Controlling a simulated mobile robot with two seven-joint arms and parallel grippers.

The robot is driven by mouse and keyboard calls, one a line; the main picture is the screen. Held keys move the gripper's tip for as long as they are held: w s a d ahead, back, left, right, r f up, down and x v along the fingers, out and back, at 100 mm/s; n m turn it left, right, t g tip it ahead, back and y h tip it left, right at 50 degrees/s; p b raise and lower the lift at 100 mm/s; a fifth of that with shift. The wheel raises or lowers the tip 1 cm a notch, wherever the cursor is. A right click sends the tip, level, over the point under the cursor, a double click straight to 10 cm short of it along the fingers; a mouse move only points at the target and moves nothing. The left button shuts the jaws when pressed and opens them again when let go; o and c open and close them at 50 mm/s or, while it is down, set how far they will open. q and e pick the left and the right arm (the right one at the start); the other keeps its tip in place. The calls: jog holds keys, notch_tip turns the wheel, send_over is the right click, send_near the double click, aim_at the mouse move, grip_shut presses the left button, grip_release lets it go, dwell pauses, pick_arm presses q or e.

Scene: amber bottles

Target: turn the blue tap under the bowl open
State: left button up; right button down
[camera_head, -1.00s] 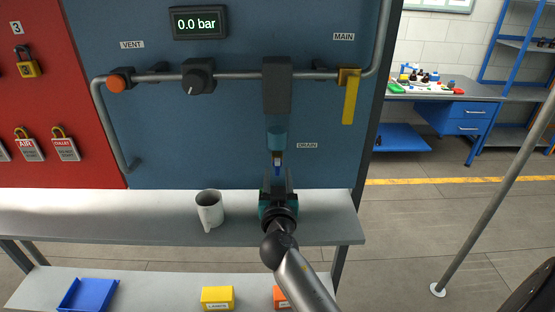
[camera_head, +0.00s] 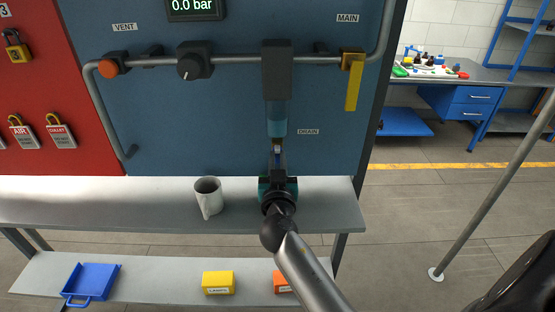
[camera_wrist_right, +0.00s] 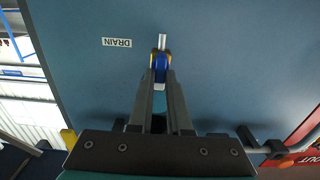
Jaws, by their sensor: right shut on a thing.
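The blue tap (camera_wrist_right: 161,67) sits between the fingertips of my right gripper (camera_wrist_right: 160,80) in the right wrist view, with brass beside it and a pale metal stem beyond. My right gripper is shut on the blue tap. In the head view the right gripper (camera_head: 278,170) points up at the panel, directly below the teal bowl (camera_head: 277,118), and its fingers mostly hide the tap. The bowl hangs under a dark grey housing (camera_head: 276,68). How far the tap is turned cannot be told. My left gripper is not in view.
The grey pipe (camera_head: 235,60) crosses the panel, with an orange knob (camera_head: 108,67), a black knob (camera_head: 192,66) and a yellow handle (camera_head: 352,86). The display (camera_head: 193,6) reads 0.0 bar.

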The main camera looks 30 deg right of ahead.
jog(key=shift+n, duration=0.3)
dwell(0.4)
jog(key=n+b, duration=0.1)
jog(key=n, duration=0.7)
jog(key=shift+w+a, duration=0.1)
jog(key=shift+a, duration=0.05)
jog(key=n, duration=0.4)
jog(key=shift+f+n+p, duration=0.1)
jog(key=shift+n+p, duration=0.55)
jog(key=shift+n, duration=2.05)
jog(key=c, duration=0.9)
grip_release()
jog(key=shift+o, duration=0.2)
jog(key=shift+f, duration=0.1)
